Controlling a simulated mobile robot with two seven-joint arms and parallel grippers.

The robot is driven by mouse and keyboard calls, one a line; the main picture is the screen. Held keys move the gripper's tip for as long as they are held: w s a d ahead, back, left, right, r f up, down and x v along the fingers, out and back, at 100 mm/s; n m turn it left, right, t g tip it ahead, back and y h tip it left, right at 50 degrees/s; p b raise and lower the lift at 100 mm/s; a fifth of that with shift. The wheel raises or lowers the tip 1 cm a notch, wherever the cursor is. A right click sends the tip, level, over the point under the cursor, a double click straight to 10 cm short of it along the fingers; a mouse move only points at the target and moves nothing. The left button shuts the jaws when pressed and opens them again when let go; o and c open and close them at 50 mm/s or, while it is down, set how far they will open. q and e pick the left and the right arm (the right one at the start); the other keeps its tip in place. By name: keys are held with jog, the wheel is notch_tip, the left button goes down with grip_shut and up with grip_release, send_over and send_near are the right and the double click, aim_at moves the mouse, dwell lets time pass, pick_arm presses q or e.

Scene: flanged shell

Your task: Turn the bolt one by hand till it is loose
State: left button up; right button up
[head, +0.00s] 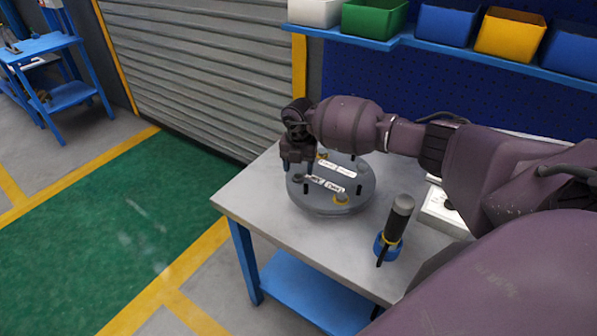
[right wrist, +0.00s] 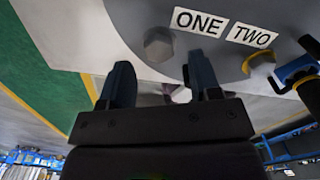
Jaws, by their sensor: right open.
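The grey round flanged shell (head: 318,204) lies on the workbench; its rim and top also show in the right wrist view (right wrist: 220,60). Bolt one (right wrist: 158,44) is a grey hex head beside the white label ONE (right wrist: 200,22). The label TWO (right wrist: 251,35) sits to its right, near a bolt with a yellow ring (right wrist: 259,66), which also shows in the head view (head: 341,199). My right gripper (head: 297,166) is over the shell's left side. In the wrist view its open fingers (right wrist: 160,76) are spread either side of bolt one's line, apparently empty. My left gripper is out of view.
A black-and-grey screwdriver (head: 397,220) stands in a blue holder on the workbench (head: 255,205), right of the shell. Short black pins (head: 359,189) stand up from the shell. A white box (head: 440,212) lies farther right. The bench's front left corner is clear.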

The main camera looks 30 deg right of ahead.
aim_at(299, 177)
jog(key=shift+f, duration=1.35)
jog(key=c, duration=0.9)
jog(key=shift+n, duration=0.3)
